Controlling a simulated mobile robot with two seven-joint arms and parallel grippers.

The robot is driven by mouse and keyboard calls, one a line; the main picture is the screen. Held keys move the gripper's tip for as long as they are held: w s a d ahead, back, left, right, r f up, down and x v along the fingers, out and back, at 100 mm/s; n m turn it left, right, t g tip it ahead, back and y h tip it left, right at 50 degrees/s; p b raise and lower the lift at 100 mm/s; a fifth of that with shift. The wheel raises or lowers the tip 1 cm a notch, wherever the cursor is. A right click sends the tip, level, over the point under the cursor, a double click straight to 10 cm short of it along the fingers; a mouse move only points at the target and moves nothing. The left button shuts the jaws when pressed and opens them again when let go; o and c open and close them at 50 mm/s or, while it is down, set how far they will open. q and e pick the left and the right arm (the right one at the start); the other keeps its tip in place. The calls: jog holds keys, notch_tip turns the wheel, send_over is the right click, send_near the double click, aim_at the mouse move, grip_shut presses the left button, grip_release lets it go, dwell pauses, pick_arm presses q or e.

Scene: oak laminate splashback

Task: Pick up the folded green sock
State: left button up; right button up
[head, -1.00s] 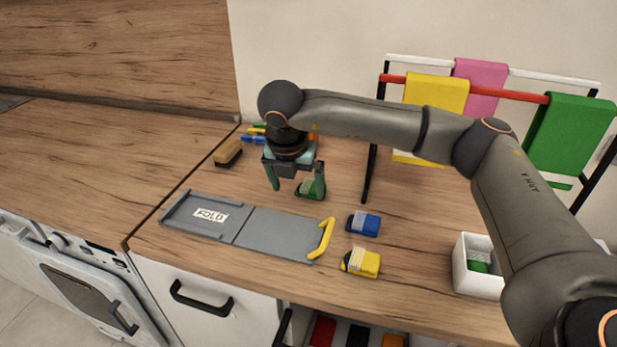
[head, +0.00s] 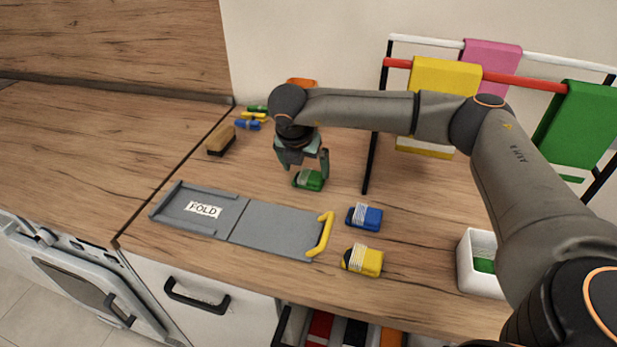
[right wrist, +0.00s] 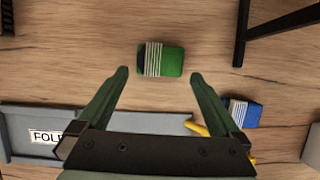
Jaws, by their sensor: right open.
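The folded green sock (head: 309,180) lies on the wooden counter behind the fold board, with a white striped band at one end. My right gripper (head: 304,168) is above it, pointing down and open. In the right wrist view the green sock (right wrist: 166,59) lies beyond the open fingertips (right wrist: 158,74), roughly between their lines, with nothing held. The sock appears to be apart from both fingers. My left gripper is not in view.
A grey fold board (head: 275,229) with a yellow handle lies in front. Folded blue (head: 365,217) and yellow (head: 363,261) socks lie to the right. A drying rack (head: 372,140) stands behind, a white bin (head: 476,265) at right, a brush (head: 221,141) at left.

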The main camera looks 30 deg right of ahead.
aim_at(308, 175)
jog(key=x, duration=0.4)
jog(key=shift+w+d+f+p, duration=0.25)
jog(key=shift+w+d+p, duration=0.05)
jog(key=shift+p, duration=0.1)
jog(key=c, duration=1)
